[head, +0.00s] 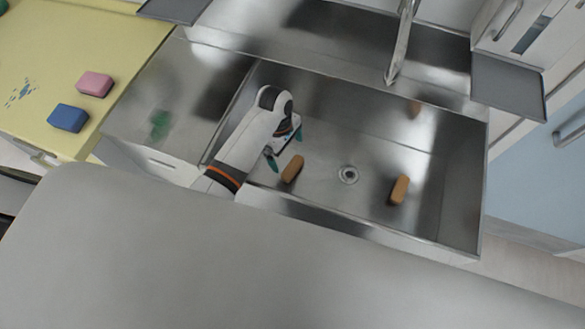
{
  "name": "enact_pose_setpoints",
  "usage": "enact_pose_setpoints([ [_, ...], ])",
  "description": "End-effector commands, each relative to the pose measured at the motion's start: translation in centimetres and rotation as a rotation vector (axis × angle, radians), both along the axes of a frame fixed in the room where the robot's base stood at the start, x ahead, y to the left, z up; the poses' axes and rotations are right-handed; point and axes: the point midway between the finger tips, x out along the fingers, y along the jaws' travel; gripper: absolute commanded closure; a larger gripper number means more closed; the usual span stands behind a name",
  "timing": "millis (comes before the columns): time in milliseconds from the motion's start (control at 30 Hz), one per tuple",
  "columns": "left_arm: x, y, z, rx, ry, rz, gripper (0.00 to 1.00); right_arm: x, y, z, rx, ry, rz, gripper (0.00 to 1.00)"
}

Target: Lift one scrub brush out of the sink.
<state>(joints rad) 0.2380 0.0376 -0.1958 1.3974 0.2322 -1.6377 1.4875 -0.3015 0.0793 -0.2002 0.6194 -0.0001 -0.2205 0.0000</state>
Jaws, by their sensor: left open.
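Two brown scrub brushes lie on the floor of the steel sink (330,134). One brush (292,169) is left of the drain, and the other brush (399,190) is to the right of it. My left gripper (283,156) reaches down into the sink from the left. Its teal fingertips are open, just above and left of the near brush, with nothing seen between them. Whether a fingertip touches that brush is hard to tell. My right gripper is not in view.
The drain (348,174) lies between the brushes. A faucet (401,45) hangs over the back of the sink. A yellow counter (60,50) at left holds a pink sponge (95,84) and a blue sponge (68,117). A steel drainboard (175,95) adjoins the sink.

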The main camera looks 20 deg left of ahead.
Motion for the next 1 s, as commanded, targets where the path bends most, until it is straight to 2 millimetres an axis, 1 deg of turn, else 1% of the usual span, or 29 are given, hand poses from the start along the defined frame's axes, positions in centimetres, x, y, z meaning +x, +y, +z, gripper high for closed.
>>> enact_pose_setpoints([
  [33,-0.1,-0.1,-0.9,0.001,0.003,0.000,0.00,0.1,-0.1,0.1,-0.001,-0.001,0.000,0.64],
  [100,-0.1,-0.3,-1.9,0.001,0.002,-0.001,0.00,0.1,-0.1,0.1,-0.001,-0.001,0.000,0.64],
  [200,-0.1,-0.4,-2.9,0.000,0.001,0.000,0.00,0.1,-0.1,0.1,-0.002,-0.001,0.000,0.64],
  [367,-0.1,-0.7,-3.9,0.001,0.002,-0.001,0.00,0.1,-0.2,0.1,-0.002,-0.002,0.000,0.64],
  [533,-0.1,-1.3,-6.3,0.002,0.002,-0.001,0.00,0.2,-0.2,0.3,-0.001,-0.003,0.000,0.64],
  [633,-0.2,-1.5,-7.7,0.001,0.001,-0.001,0.00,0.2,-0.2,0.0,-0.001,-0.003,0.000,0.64],
  [733,-0.1,-1.6,-8.2,0.001,0.001,-0.001,0.00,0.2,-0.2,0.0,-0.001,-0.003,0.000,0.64],
  [933,-0.1,-1.6,-8.3,0.001,-0.001,0.000,0.00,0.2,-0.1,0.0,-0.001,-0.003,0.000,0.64],
  [967,-0.1,-1.6,-8.3,0.001,-0.001,0.000,0.02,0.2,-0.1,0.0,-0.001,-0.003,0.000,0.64],
  [1000,-0.1,-1.6,-8.3,0.001,-0.001,0.000,0.08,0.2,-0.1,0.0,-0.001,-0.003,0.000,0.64],
])
